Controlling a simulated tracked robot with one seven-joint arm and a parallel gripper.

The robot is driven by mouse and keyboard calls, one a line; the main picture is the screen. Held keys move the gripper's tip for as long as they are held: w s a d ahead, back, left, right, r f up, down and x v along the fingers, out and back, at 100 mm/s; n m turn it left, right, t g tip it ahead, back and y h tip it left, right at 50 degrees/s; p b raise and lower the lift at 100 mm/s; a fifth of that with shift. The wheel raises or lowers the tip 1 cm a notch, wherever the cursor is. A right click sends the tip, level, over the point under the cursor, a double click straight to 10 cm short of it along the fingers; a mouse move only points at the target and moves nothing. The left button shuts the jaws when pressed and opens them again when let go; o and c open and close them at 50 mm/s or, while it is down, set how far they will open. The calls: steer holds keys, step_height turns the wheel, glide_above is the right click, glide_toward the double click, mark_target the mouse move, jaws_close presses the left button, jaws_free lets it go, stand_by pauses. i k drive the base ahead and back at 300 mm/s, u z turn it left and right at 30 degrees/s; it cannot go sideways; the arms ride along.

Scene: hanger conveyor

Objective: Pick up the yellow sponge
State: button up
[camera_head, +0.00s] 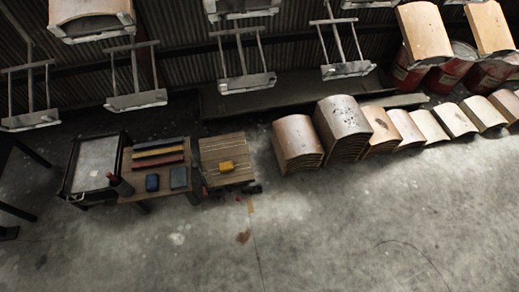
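The yellow sponge (226,167) is a small yellow block. It lies on the slatted wooden top of a low cart (228,148), left of the middle of the head view. Thin rods lie across the same top near it. Nothing touches the sponge from above. My gripper and arm do not show in this view.
Left of the cart, a wooden table (133,191) holds coloured bars, a blue block (152,182) and a grey-green block (178,178). A dark-framed tray cart (94,163) stands beside it. Stacked curved panels (297,143) line the right. Hangers (243,82) hang behind. The front floor is clear.

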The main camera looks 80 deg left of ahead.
mark_target(228, 167)
steer(key=z, duration=0.05)
steer(key=i, duration=1.75)
steer(key=u, duration=2.45)
steer(key=i, duration=0.15)
steer(key=u, duration=2.3)
steer(key=i, duration=0.75)
steer(key=u, duration=0.05)
